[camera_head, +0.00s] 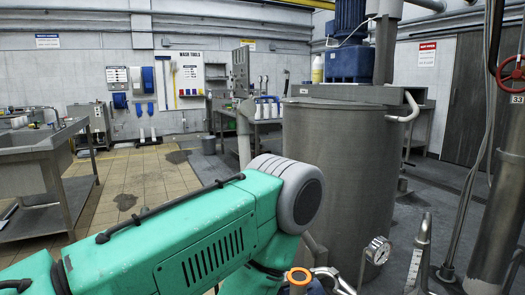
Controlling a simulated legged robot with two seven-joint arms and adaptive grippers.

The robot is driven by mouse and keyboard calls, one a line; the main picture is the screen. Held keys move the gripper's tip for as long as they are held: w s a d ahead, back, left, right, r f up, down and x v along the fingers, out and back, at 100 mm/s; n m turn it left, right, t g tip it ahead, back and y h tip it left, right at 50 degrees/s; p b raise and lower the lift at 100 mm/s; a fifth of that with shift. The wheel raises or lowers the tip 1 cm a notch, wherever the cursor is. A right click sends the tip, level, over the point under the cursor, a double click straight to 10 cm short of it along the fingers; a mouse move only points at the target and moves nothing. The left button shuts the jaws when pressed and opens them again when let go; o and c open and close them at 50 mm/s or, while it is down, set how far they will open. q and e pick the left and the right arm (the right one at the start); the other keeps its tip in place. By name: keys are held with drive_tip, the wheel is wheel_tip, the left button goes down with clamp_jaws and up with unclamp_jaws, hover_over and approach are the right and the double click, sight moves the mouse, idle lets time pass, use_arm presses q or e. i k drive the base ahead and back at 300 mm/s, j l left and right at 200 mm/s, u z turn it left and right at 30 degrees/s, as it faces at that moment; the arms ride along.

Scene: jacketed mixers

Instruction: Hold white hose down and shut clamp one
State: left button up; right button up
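A large jacketed mixer tank (335,165) of grey metal stands upright at the centre right, with a blue motor (350,55) on top. A pale curved pipe or hose (411,108) bends at the tank's upper right side; I cannot tell if it is the white hose. Metal fittings (332,280) and an orange ring (299,276) show at the bottom edge, partly cut off. I cannot make out clamp one among them. My green arm link crosses the lower left and hides the tank's lower left side. Neither gripper's fingers can be made out.
A round gauge (378,250) and an upright metal pipe with a handle (421,250) stand at the lower right. A thick column (500,210) and red valve wheel (513,74) are at the far right. A steel sink table (40,165) stands left; the tiled floor (135,180) behind is open.

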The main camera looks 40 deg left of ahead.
sight(248, 107)
drive_tip(key=k+j, duration=0.25)
drive_tip(key=j, duration=0.25)
drive_tip(key=k+j, duration=0.3)
drive_tip(key=j, duration=0.15)
drive_tip(key=k+j+z, duration=0.1)
drive_tip(key=k+j, duration=0.15)
drive_tip(key=j, duration=0.25)
drive_tip(key=i+j, duration=0.1)
drive_tip(key=j, duration=0.7)
drive_tip(key=i+j+z, duration=0.1)
drive_tip(key=j, duration=1.55)
drive_tip(key=i+j, duration=0.35)
drive_tip(key=j+z, duration=0.15)
drive_tip(key=j, duration=0.6)
drive_tip(key=k+j+z, duration=0.1)
drive_tip(key=j, duration=0.6)
